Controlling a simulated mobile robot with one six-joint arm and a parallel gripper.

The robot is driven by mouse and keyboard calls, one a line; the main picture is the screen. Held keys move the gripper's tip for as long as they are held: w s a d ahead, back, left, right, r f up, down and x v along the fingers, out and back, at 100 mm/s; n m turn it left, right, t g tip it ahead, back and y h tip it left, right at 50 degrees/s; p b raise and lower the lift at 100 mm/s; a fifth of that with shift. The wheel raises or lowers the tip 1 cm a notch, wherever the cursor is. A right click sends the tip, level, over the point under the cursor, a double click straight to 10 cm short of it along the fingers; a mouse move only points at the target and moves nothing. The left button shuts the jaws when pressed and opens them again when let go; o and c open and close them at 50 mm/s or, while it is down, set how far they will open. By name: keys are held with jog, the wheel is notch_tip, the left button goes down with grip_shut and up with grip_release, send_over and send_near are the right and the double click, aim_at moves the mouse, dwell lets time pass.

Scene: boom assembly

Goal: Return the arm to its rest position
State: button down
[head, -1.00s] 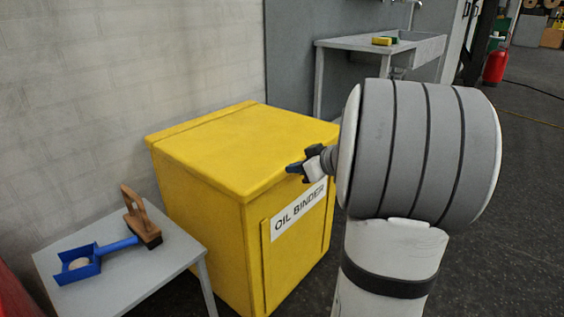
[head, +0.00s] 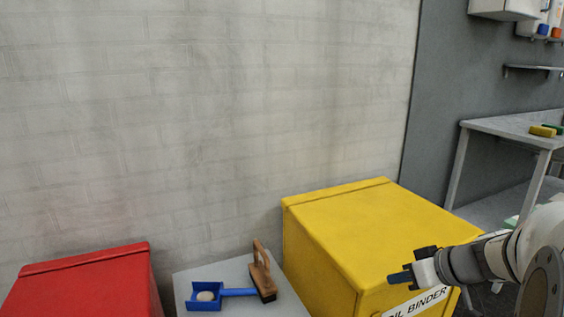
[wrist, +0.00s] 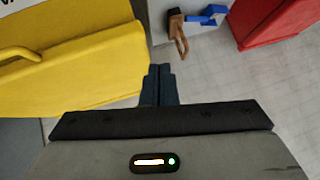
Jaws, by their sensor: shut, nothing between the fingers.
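My gripper (head: 399,278) shows at the lower right of the head view, in front of the yellow oil binder box. Its dark fingers point left and are closed together with nothing between them. In the wrist view the closed fingertips (wrist: 159,72) point up the picture, just right of the yellow box. My arm comes in from the right edge of the head view; most of it is out of the picture.
The yellow box (head: 350,225) stands against the wall. A red box (head: 85,285) is at far left. A sink bench (head: 500,127) stands right.

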jog(key=s+a+r+m+g+h+p, duration=0.1)
jog(key=s+a+r+h+p, duration=0.1)
jog(key=r+p, duration=0.6)
jog(key=s+a+r+m+g+h+p, duration=0.1)
jog(key=s+a+r+g+h+p, duration=0.1)
jog(key=s+a+r+p, duration=0.2)
jog(key=s+a+r+m+g+h+p, duration=0.1)
jog(key=s+a+r+p, duration=0.3)
jog(key=s+r+p, duration=0.4)
notch_tip(320, 180, up, 6)
jog(key=m+h+p, duration=0.1)
jog(key=p, duration=0.5)
jog(key=shift+f+p, duration=0.25)
jog(key=shift+p, duration=0.1)
jog(key=shift+s, duration=0.1)
